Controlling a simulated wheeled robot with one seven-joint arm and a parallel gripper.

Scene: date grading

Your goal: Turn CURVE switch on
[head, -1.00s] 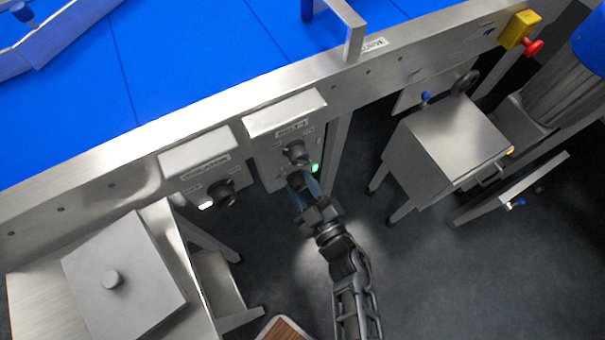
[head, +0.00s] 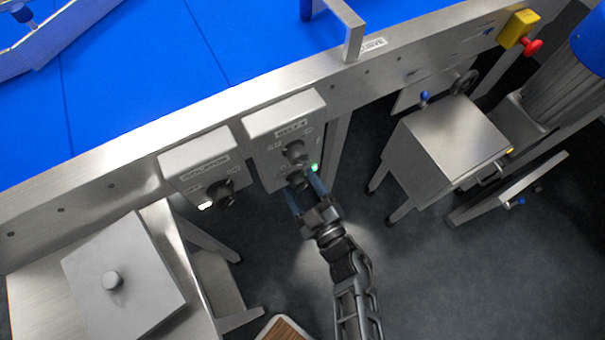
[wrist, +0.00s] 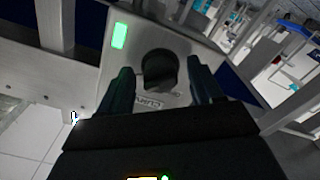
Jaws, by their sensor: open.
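A grey switch box (head: 258,128) under the belt edge carries an upper dark knob (head: 294,150) and a lower dark knob (head: 299,180). A green lamp (head: 315,168) glows beside them. In the wrist view, a dark round knob (wrist: 160,70) sits beside a partly hidden label (wrist: 145,102) that appears to begin "CURV", and the lamp (wrist: 119,36) is green. My gripper (head: 306,186) is open at the lower knob. Its fingers stand apart on either side of the knob in the wrist view. Contact cannot be told.
A second switch box (head: 198,150) with a knob (head: 222,194) and a white lamp (head: 205,205) is to the left. A steel cabinet (head: 455,135) stands at right.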

